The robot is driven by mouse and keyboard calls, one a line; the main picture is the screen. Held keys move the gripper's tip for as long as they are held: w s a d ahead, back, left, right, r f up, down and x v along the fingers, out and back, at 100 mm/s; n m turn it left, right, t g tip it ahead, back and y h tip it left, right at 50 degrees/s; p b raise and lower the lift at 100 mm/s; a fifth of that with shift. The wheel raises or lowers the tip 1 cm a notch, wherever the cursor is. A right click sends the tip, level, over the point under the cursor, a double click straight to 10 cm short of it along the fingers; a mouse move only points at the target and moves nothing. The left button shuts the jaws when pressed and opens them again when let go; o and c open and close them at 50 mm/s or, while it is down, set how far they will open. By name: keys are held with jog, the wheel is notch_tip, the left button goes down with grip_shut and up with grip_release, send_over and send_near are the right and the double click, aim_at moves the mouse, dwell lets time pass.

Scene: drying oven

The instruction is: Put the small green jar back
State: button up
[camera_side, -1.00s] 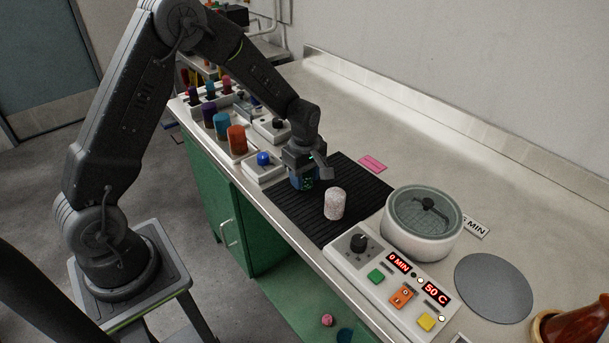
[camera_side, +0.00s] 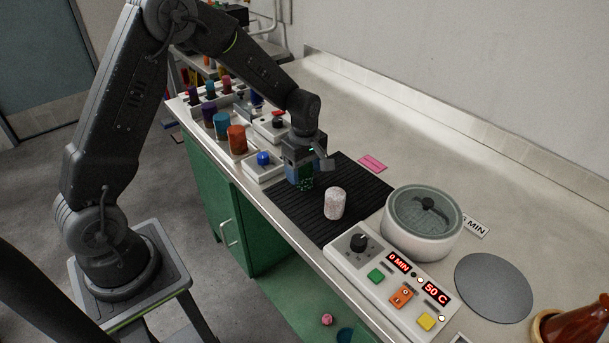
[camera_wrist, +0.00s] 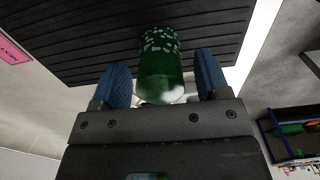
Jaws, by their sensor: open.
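The small green jar (camera_wrist: 161,65) stands on the black ribbed mat (camera_wrist: 70,52), with pale flecks on part of its side. My gripper (camera_wrist: 160,85) is open, with its blue fingers on either side of the jar and a gap showing at both sides. In the side view my gripper (camera_side: 306,168) is low over the left part of the mat (camera_side: 290,207). There the jar (camera_side: 305,183) is mostly hidden behind the fingers.
A white speckled jar (camera_side: 335,203) stands on the mat close to the right. A round glass-lidded oven (camera_side: 424,222) and its control panel (camera_side: 390,280) are further right. Several coloured jars (camera_side: 237,139) and a blue-knobbed box (camera_side: 263,160) stand to the left. A pink label (camera_side: 372,163) lies behind the mat.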

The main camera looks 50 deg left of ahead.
notch_tip(320, 180, up, 10)
jog(key=shift+f, duration=0.1)
jog(key=s+d+r+m+t, duration=0.2)
jog(key=s+r+m, duration=0.3)
jog(key=s+m, duration=0.4)
jog(key=s+d+r+m+t, duration=0.3)
jog(key=s+r+m, duration=0.3)
jog(key=s, duration=0.8)
jog(key=d+m, duration=0.1)
jog(key=m, duration=0.2)
jog(key=shift+s+d+r+t, duration=0.15)
jog(key=shift+d+r+t, duration=0.15)
jog(key=shift+d, duration=0.05)
jog(key=shift+c, duration=0.2)
